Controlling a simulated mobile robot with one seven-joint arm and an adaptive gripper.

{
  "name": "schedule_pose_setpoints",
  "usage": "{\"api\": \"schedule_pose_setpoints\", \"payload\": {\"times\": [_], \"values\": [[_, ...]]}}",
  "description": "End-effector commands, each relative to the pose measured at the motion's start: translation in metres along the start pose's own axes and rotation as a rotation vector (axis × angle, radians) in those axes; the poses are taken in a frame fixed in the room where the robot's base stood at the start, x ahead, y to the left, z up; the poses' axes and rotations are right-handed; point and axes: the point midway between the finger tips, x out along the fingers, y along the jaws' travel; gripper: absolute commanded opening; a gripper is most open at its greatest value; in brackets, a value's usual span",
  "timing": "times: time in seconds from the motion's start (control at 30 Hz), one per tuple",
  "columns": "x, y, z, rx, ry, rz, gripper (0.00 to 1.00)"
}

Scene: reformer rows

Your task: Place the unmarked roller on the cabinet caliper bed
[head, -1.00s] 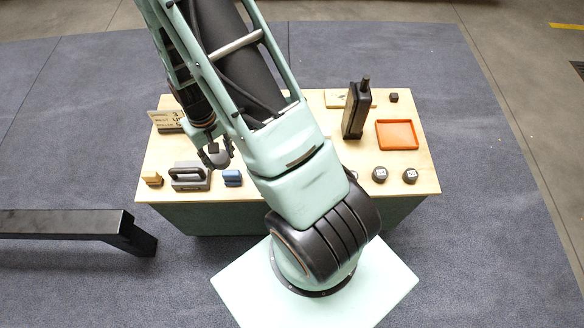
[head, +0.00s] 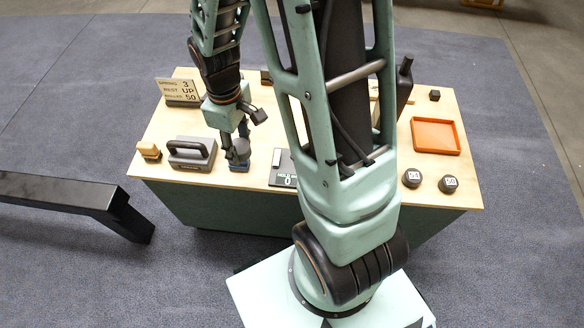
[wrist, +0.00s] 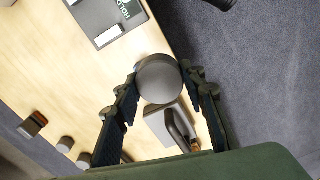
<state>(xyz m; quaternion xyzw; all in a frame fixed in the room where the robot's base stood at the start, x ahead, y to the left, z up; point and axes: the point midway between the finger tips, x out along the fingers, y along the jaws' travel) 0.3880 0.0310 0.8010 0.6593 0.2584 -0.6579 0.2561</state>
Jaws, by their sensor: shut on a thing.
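My gripper (head: 238,152) is shut on a plain grey roller, seen in the wrist view (wrist: 160,78) as a round grey face with no marking. The roller is between both fingers, over the cabinet top (head: 175,118) near its front edge. A dark flat unit with a white bar and HOLD lettering (head: 282,173) lies to the right, partly hidden by my arm, and shows in the wrist view (wrist: 105,22). I cannot confirm that it is the caliper bed.
A sign (head: 180,91) stands behind. Two dark marked rollers (head: 412,178) and an orange tray (head: 436,135) are at right. A black bench (head: 70,195) is on the floor.

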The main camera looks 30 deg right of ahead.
Motion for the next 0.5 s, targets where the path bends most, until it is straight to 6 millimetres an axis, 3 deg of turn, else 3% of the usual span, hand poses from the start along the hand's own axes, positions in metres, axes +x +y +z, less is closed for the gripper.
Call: {"api": "schedule_pose_setpoints", "payload": {"times": [0.23,0.5], "values": [[0.01,0.01,0.013,-0.033,-0.004,0.002,0.14],[0.039,0.057,0.059,-0.029,-0.005,0.0,0.14]]}}
